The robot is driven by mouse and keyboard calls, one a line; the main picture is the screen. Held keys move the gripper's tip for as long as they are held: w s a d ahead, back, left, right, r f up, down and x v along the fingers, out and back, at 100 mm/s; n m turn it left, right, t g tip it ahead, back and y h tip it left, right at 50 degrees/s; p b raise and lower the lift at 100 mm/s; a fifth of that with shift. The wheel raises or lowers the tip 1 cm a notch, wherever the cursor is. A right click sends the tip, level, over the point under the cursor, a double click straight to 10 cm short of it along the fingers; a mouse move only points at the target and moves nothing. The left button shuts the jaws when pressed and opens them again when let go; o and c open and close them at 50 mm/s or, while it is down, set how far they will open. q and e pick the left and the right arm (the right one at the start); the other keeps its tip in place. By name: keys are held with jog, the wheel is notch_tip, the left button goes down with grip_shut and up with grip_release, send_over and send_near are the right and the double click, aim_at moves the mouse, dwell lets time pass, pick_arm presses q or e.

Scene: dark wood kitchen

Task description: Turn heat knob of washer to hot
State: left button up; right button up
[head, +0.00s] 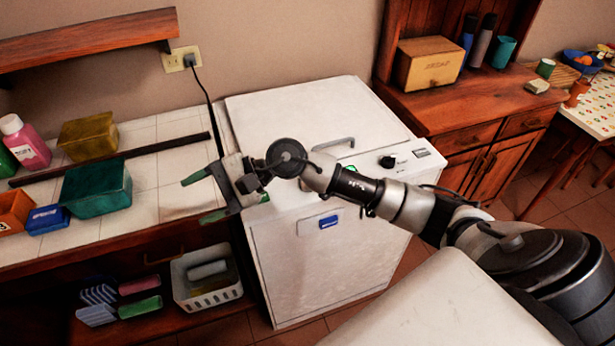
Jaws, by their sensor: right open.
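The washer (325,265) is a white box-shaped appliance in the middle of the head view. A black round knob (387,161) sits on its front top panel, towards the right; its setting is too small to read. My right arm reaches from the right across the washer's front, below the knob. My right gripper (204,197) is open and empty, pointing left at the washer's left edge, well left of the knob. Part of the panel is hidden behind my arm. My left gripper is not in view.
A tiled counter (165,175) with a green box (97,188) and bottles is left of the washer. A white basket (207,275) stands on the shelf below. A wooden cabinet (450,110) with a bread box (430,64) is at the right. The washer's top is clear.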

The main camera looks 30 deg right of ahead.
jog(key=w+d+f+n+g+h, duration=0.15)
jog(key=d+n+h, duration=0.45)
jog(key=d, duration=0.6)
jog(key=w+d+f+n+g+h, duration=0.1)
jog(key=w+d+n+g+h, duration=0.15)
jog(key=d+h, duration=0.85)
jog(key=f+p, duration=0.1)
jog(key=f, duration=0.2)
jog(key=d+f+y, duration=0.1)
jog(key=f, duration=0.2)
jog(key=f+y+p, duration=0.1)
jog(key=f, duration=0.2)
jog(key=shift+s+d+f+n+t+p, duration=0.1)
jog(key=shift+d+f+n+t+p, duration=0.1)
jog(key=shift+d+n+t+p, duration=0.15)
jog(key=shift+f, duration=0.7)
jog(key=c, duration=0.9)
